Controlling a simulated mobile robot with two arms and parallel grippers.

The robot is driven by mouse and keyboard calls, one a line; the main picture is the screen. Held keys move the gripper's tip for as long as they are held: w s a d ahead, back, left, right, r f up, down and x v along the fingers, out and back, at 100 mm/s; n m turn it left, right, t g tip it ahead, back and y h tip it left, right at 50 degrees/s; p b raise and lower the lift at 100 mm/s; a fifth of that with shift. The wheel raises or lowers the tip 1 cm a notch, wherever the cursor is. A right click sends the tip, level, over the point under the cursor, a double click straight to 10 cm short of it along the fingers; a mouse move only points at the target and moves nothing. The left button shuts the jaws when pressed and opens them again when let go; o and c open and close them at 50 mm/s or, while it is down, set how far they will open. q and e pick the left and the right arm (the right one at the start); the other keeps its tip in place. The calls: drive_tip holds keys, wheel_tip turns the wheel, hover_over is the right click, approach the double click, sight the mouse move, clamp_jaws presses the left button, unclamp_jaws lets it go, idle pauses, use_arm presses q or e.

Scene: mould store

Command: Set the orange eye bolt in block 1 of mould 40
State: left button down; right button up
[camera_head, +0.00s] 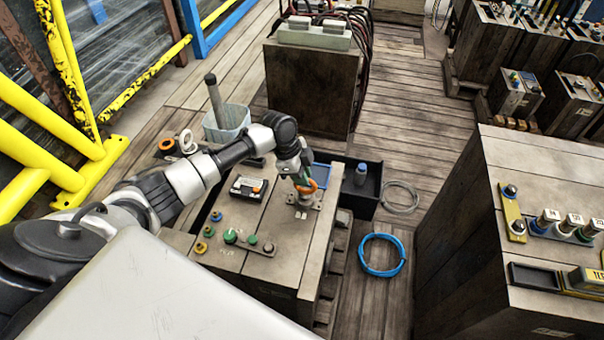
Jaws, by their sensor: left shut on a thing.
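My left gripper (303,180) reaches over a grey-topped mould block (269,212) in the middle of the view. It is shut on the orange eye bolt (311,187), whose orange ring shows beside the fingers. The bolt is right over or at a small metal fitting (303,202) near the block's right edge; I cannot tell whether it touches or is in it. The gripper hides part of the bolt, and its shank is not clear. The block's number is too small to read. My right gripper is not in view.
A black tray with a bottle (361,173) stands just behind right. A blue hose coil (382,254) lies on the floor. A large mould (540,165) stands right.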

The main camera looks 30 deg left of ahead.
use_arm(q)
drive_tip(key=shift+r, duration=0.1)
drive_tip(key=c, duration=1)
unclamp_jaws()
drive_tip(key=v, duration=1.1)
